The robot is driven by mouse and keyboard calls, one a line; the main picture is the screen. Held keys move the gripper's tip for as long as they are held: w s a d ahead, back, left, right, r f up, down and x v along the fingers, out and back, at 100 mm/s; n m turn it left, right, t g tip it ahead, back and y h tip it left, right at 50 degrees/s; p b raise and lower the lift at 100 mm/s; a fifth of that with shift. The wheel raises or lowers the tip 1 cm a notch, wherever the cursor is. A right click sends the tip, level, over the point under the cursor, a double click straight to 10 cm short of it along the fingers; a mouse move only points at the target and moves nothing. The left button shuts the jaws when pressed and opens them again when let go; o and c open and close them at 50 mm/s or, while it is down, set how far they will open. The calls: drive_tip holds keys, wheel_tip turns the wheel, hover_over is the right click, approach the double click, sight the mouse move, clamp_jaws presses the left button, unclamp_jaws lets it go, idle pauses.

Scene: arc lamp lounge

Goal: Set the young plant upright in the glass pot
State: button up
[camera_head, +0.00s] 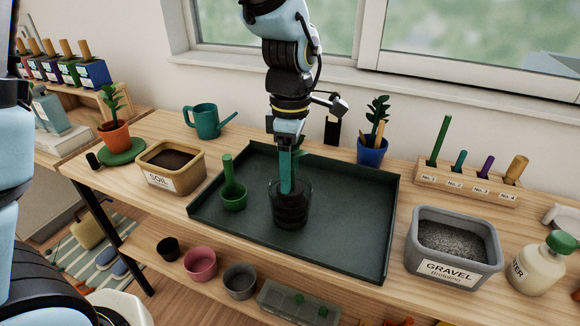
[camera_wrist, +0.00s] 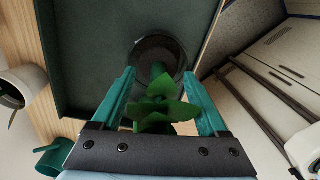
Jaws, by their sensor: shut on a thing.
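The glass pot (camera_head: 306,205) stands on the dark green tray (camera_head: 345,245), with dark material inside. My gripper (camera_head: 287,190) points straight down at the pot, its teal fingers reaching into the pot's mouth. The young plant's green leaves (camera_wrist: 160,112) show between the two fingers in the wrist view, and a leaf (camera_head: 301,153) shows beside the fingers in the head view. My gripper (camera_wrist: 159,76) is shut on the plant. The plant's lower end is hidden by leaves and fingers, so I cannot tell whether it touches the pot's contents. The glass pot's rim (camera_wrist: 136,48) surrounds the area below the fingertips.
The tray's right side is clear.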

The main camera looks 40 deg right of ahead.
drive_tip(key=shift+f, duration=0.1)
drive_tip(key=shift+f+b, duration=0.3)
drive_tip(key=shift+f, duration=0.2)
drive_tip(key=o, duration=1.4)
drive_tip(key=shift+r, duration=0.1)
wheel_tip(320, 180, up, 13)
drive_tip(key=shift+w+d+r, duration=0.1)
drive_tip(key=w+a+f+m, duration=0.2)
drive_tip(key=w+a+f, duration=0.1)
drive_tip(key=w+a, duration=0.4)
drive_tip(key=w+a+f+m, duration=0.25)
drive_tip(key=w+a, duration=0.25)
drive_tip(key=a, duration=0.4)
drive_tip(key=a+f+m, duration=0.1)
drive_tip(key=a+f, duration=0.1)
drive_tip(key=a, duration=0.4)
drive_tip(key=a+f+m+t, duration=0.1)
drive_tip(key=a+f+m, duration=0.1)
drive_tip(key=a, duration=0.4)
drive_tip(key=a+f+m, duration=0.2)
drive_tip(key=a, duration=0.5)
drive_tip(key=shift+w+a+t, duration=0.1)
drive_tip(key=shift+w+t, duration=0.3)
